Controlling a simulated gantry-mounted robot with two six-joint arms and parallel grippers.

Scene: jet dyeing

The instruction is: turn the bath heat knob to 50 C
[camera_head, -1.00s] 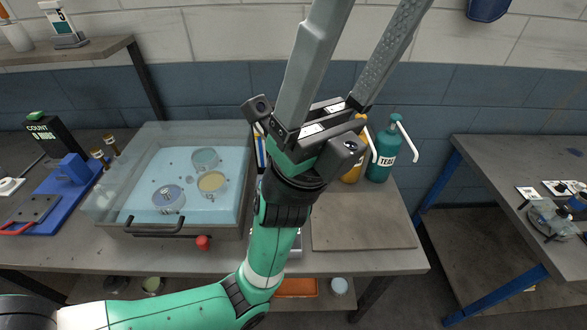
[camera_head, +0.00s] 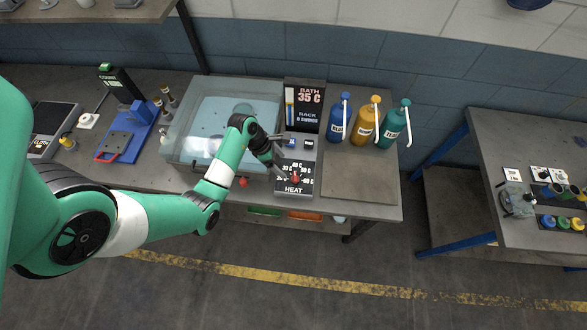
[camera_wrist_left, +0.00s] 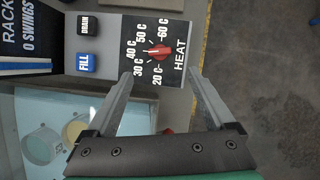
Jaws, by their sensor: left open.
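The red bath heat knob (camera_head: 296,179) sits on the black heat dial (camera_head: 284,187) of the control panel. In the left wrist view the knob (camera_wrist_left: 156,51) lies inside an arc of marks from 20 C to 60 C. Its narrow end appears to point near 40 C, but the exact setting is hard to tell. My left gripper (camera_head: 282,166) is open over the panel. In the wrist view the left gripper's fingertips (camera_wrist_left: 159,73) straddle the dial's near part, with the knob just beyond them and nothing between the jaws. My right gripper is out of view.
Blue fill (camera_wrist_left: 86,63) and dark drain buttons (camera_wrist_left: 89,25) sit beside the dial. The water bath (camera_head: 185,152) is left of the panel. Several bottles (camera_head: 364,124) stand at the back right behind a bare board (camera_head: 358,178).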

